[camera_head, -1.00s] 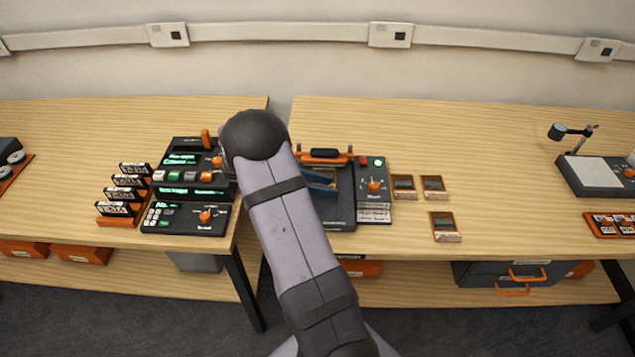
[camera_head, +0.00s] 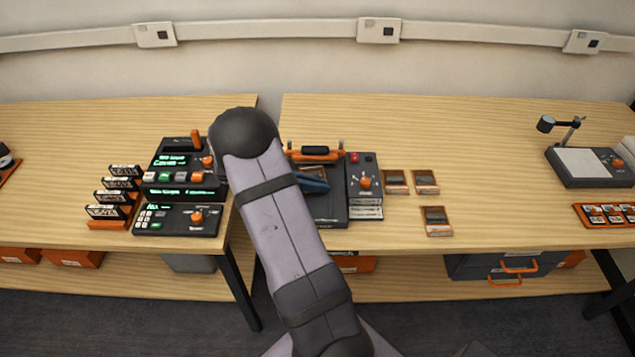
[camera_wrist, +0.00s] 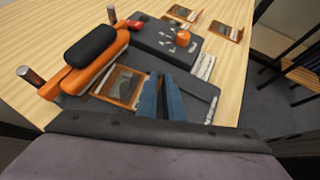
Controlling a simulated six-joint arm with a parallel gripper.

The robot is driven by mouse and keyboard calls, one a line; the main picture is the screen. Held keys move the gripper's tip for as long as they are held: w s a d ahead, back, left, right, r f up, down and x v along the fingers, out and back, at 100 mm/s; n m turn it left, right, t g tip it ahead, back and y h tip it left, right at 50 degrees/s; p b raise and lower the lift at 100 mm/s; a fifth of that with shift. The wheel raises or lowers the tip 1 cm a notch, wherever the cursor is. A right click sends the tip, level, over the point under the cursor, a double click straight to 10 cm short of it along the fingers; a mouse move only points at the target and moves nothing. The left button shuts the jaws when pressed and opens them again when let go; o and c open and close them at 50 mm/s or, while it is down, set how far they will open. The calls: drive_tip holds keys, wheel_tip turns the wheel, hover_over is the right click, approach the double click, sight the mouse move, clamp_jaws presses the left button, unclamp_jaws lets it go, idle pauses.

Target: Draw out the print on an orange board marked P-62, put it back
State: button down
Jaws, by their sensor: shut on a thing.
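In the wrist view, a print on an orange board (camera_wrist: 124,86) lies on a dark, flat press-like device (camera_wrist: 203,98). The blue fingers of my gripper (camera_wrist: 163,97) are at the board's right edge, close together and shut on it. The fingers hide that edge. In the head view my gripper (camera_head: 314,184) shows as a small blue shape over the device, and my arm covers much of it. No P-62 mark can be read. Several similar prints lie on the table, such as one (camera_head: 396,181) and another (camera_head: 436,220) right of the device.
An orange bar with a black grip (camera_wrist: 90,46) stands along the device's back. A control box with an orange knob (camera_head: 365,181) adjoins it on the right. Consoles (camera_head: 177,218) and racked cassettes (camera_head: 112,210) stand left. The table's right middle is clear.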

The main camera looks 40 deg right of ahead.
drive_tip(key=shift+s+a, duration=0.9)
drive_tip(key=shift+a, duration=0.05)
drive_tip(key=shift+s+a+f+p, duration=0.1)
drive_tip(key=shift+s+a+p, duration=0.35)
drive_tip(key=shift+s+a, duration=0.65)
drive_tip(key=shift+s+d, duration=0.1)
drive_tip(key=c, duration=1.9)
unclamp_jaws()
drive_tip(key=shift+w+a+r, duration=0.4)
drive_tip(key=shift+b+v, duration=0.6)
drive_tip(key=shift+v, duration=2.45)
drive_tip(key=shift+s+r, duration=0.1)
drive_tip(key=shift+s, duration=0.1)
